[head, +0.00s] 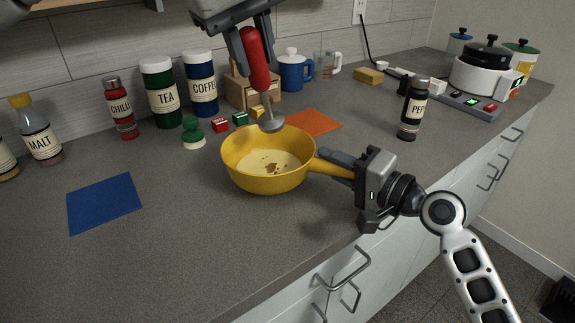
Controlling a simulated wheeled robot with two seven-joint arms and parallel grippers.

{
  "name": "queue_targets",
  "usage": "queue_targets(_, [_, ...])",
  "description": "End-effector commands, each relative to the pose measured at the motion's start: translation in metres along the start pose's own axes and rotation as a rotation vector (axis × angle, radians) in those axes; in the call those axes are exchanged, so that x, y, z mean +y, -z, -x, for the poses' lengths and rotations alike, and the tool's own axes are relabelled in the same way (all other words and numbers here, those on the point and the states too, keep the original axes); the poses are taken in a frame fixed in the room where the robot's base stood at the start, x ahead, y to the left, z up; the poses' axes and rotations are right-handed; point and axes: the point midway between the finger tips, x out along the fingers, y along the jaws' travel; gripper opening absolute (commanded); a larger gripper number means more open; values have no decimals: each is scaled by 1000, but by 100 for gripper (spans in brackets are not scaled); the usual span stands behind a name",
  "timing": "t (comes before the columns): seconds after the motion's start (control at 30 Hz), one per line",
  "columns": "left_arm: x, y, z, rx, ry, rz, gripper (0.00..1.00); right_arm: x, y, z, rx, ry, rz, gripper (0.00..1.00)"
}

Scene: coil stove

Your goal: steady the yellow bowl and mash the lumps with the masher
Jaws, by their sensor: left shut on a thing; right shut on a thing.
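The yellow bowl (238,174) stands on the grey counter with pale contents and several small brown lumps (270,168) in it. Its yellow handle (326,167) points right. My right gripper (342,166) is shut on that handle. My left gripper (257,62) comes down from the top and is shut on the red handle of the masher (257,66). The masher's grey round head (271,124) shows at the bowl's far rim, apparently above it and apart from the lumps. The masher is slightly tilted.
Behind the bowl are an orange mat (313,122), small red and green boxes, and a green-and-white shaker (193,133). A dark pepper bottle (412,110) stands to the right. A blue mat (103,203) lies left. The counter in front is clear.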

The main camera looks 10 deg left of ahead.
Motion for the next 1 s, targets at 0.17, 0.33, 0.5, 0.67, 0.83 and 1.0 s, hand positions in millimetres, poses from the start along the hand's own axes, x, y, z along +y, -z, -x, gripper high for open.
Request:
queue_targets(0.17, [0,0,1,0,-2,0,5,1,0,0,0,-2,0,2])
queue_targets(0.33, [-1,-1,3,-1,-2,0,5,1,0,0,0,-2,0,2])
queue_targets(0.5, [-15,-7,28,-4,-3,-3,5,1,0,0,0,-2,1,2])
queue_targets(0.67, [-26,-9,38,0,0,0,5,1,0,0,0,-2,0,2])
queue_targets(0.83, [-31,-12,24,1,2,1,5,1,0,0,0,-2,1,2])
queue_targets(1.0, [-36,-15,7,1,2,1,5,1,0,0,0,-2,1,2])
